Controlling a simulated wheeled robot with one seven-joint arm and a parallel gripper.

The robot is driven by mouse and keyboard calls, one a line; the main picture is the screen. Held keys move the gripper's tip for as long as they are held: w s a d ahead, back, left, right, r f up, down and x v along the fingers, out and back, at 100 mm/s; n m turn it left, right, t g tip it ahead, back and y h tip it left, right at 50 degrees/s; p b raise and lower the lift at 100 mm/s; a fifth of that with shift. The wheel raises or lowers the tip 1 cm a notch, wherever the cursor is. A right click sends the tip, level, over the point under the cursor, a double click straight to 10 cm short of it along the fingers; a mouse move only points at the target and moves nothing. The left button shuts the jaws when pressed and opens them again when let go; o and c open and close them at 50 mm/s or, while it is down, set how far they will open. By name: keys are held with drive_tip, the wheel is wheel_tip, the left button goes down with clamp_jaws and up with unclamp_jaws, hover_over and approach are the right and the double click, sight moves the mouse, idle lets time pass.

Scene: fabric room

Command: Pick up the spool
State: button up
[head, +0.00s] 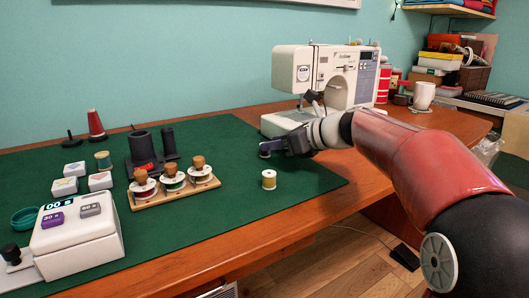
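A small spool of yellow thread with pale ends (269,180) stands upright on the green mat (225,240), near the mat's right side. My gripper (268,149) reaches in from the right, with the red and black arm behind it. In the picture it is just above the spool and apart from it. The fingers are dark and small in this view, so I cannot tell whether they are open or shut. Another spool, with tan thread (103,160), stands farther left among small white boxes.
A white sewing machine (297,68) stands behind my gripper. The mat in front of the spool is clear.

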drive_tip(key=shift+w+a+f, duration=0.3)
drive_tip(key=shift+w+a, duration=0.1)
drive_tip(key=shift+a, duration=0.15)
clamp_jaws()
drive_tip(key=shift+r, duration=0.1)
